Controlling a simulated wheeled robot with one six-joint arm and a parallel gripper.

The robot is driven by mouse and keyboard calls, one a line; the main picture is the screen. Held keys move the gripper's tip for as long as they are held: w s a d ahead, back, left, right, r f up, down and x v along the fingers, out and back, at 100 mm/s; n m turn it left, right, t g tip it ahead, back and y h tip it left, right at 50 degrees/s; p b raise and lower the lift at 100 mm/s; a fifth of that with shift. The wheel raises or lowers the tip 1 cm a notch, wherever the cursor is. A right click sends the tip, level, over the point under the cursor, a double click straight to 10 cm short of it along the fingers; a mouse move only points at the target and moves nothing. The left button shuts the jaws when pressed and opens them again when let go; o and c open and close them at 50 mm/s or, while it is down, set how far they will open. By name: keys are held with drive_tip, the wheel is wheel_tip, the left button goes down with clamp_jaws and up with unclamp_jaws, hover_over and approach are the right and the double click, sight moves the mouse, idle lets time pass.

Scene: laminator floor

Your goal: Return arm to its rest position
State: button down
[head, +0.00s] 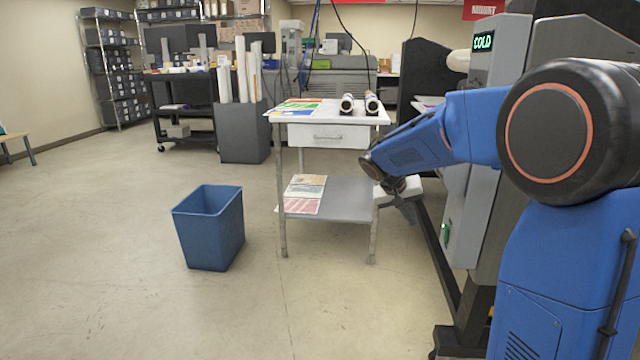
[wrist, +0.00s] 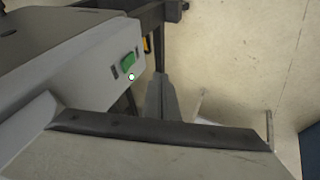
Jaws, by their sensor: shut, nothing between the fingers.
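My blue arm reaches in from the right in the head view, bent at a large dark joint with an orange ring. My gripper (head: 410,212) hangs at its far end, low beside the right legs of a small white-topped table (head: 300,115). In the wrist view my gripper (wrist: 160,88) shows as narrow grey fingers, shut and empty, beyond a wide pale body. The fingers are close to the side of the grey laminator (head: 484,150). I cannot tell the exact gap.
The laminator has a lit COLD display (head: 483,41) and a green switch (wrist: 128,63). Two rolls (head: 347,103) and colour prints (head: 296,106) lie on the table, with more prints (head: 304,190) on its lower shelf. A blue bin (head: 210,228) stands left. Floor at front left is clear.

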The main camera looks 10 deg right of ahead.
drive_tip(key=s+a+n+y, duration=0.1)
drive_tip(key=s+a+y, duration=0.1)
drive_tip(key=s, duration=1)
drive_tip(key=s+a+f+n+t+y, duration=0.1)
drive_tip(key=s+a, duration=0.4)
drive_tip(key=s, duration=0.8)
drive_tip(key=s+a+f+n+t+y, duration=0.1)
drive_tip(key=s+a+n+y, duration=0.1)
drive_tip(key=s, duration=1.1)
drive_tip(key=shift+s+a+y, duration=0.15)
drive_tip(key=shift+a+y, duration=0.55)
drive_tip(key=shift+a, duration=0.5)
